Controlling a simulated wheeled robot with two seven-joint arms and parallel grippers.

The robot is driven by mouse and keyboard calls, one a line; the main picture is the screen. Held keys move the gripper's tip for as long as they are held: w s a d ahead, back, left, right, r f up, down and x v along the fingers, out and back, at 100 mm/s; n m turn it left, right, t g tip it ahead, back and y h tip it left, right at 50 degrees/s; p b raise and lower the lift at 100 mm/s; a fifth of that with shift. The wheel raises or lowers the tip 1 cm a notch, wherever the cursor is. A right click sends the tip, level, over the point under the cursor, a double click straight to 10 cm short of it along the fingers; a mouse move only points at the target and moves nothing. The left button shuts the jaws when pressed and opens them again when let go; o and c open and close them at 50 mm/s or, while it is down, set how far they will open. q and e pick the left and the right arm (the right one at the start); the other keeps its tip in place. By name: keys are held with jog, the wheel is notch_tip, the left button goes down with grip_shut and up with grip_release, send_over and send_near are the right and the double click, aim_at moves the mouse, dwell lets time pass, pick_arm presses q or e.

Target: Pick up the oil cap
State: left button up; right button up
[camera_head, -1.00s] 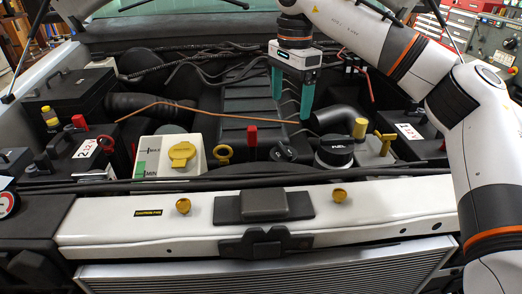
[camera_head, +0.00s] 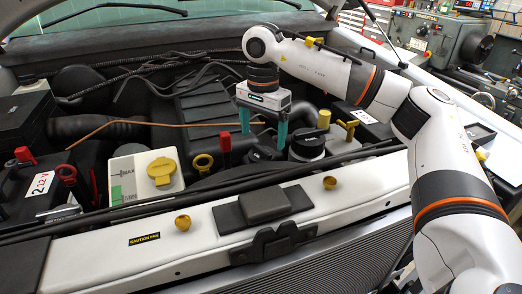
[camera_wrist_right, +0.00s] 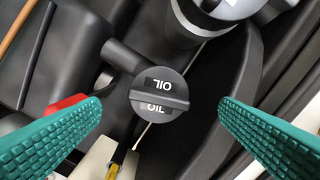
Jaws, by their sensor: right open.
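The oil cap (camera_head: 262,154) is a round black cap with a raised grip bar, on the engine just behind the white front crossmember. In the right wrist view the oil cap (camera_wrist_right: 159,95) shows its white OIL lettering near the middle. My right gripper (camera_head: 263,137) points down over the cap with its green fingers apart. In the right wrist view, the fingers of the right gripper (camera_wrist_right: 160,112) lie on either side of the cap, with gaps to both and nothing between them gripped. My left gripper is not in view.
The larger black fuel cap (camera_head: 307,145) stands close right of the oil cap. The white crossmember (camera_head: 100,253) runs in front.

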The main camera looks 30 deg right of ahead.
aim_at(262, 148)
notch_tip(262, 148, down, 4)
jog(key=shift+r+p, duration=0.15)
jog(key=shift+p, duration=0.8)
jog(key=shift+d+f, duration=0.1)
jog(key=shift+f, duration=0.45)
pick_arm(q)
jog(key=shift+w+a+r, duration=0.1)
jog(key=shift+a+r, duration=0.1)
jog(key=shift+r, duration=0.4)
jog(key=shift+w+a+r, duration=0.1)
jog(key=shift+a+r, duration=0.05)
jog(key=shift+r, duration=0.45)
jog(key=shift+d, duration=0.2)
pick_arm(e)
jog(key=shift+w, duration=0.1)
jog(key=c, duration=1.1)
